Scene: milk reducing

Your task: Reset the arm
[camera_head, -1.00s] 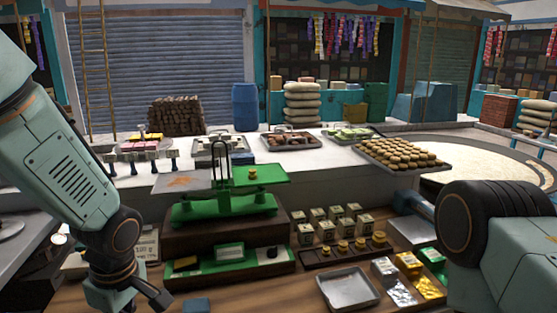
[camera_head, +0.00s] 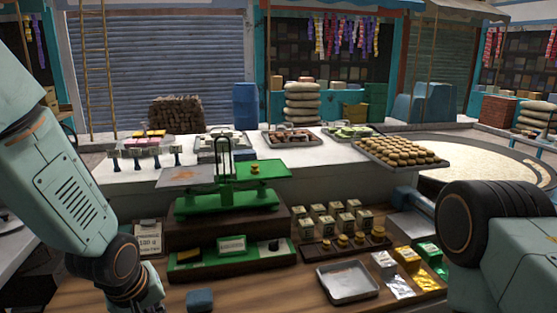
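My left arm comes in from the left edge, and its wrist hangs low at the bottom left. The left gripper (camera_head: 140,303) is partly cut off by the bottom edge, so its fingers cannot be made out. It is left of a small blue block (camera_head: 200,299) on the wooden counter. I see nothing clearly held. My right arm shows at the lower right as a dark round joint and pale green link; its gripper is out of view.
A green balance scale (camera_head: 226,201) stands on a dark wooden box in the middle. Small boxes (camera_head: 335,226), a metal tray (camera_head: 347,281) and foil packets (camera_head: 400,286) sit to its right. A white table (camera_head: 130,176) with filled trays stands behind.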

